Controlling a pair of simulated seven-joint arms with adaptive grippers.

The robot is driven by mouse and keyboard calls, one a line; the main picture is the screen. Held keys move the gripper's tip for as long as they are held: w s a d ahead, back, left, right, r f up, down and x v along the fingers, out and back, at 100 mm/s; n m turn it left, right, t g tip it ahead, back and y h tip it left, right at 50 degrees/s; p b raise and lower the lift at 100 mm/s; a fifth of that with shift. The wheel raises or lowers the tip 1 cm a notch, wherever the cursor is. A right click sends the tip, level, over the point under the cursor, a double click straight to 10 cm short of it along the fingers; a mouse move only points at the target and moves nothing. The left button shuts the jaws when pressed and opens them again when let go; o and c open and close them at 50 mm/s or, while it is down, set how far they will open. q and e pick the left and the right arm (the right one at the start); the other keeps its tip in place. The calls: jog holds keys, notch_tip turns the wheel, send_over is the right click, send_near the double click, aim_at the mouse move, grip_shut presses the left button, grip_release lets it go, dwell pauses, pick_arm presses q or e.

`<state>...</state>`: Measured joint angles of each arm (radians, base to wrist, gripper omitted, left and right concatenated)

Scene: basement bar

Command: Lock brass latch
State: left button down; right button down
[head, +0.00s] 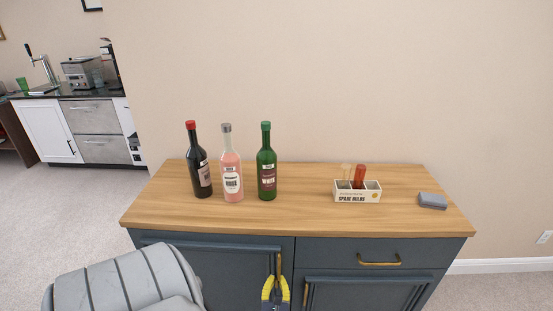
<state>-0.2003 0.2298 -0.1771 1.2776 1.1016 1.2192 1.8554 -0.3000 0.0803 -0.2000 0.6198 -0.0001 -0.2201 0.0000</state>
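The dark blue cabinet (210,262) has a wooden top. A slim upright brass piece (279,263) is on its left door, near the centre post; I cannot tell whether it is the latch or a handle. A second upright brass piece (305,294) is at the left edge of the right door. My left gripper (275,281), with yellow and black fingers, is at the lower end of the first brass piece. Its fingers look apart, with a gap between them; whether they touch the brass is unclear. My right gripper is out of view.
A red-capped dark bottle (203,172), a pink bottle (231,170) and a green bottle (267,168) stand on the wooden top (300,215). A small compartment box (357,196) and a grey block (432,201) are on the right. A brass drawer handle (379,262) sticks out below.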

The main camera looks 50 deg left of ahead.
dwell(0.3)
pick_arm(q)
jog(key=shift+w+d+m, duration=0.15)
jog(key=shift+m, duration=2.05)
jog(key=c, duration=1.5)
grip_release()
jog(key=v, duration=1.2)
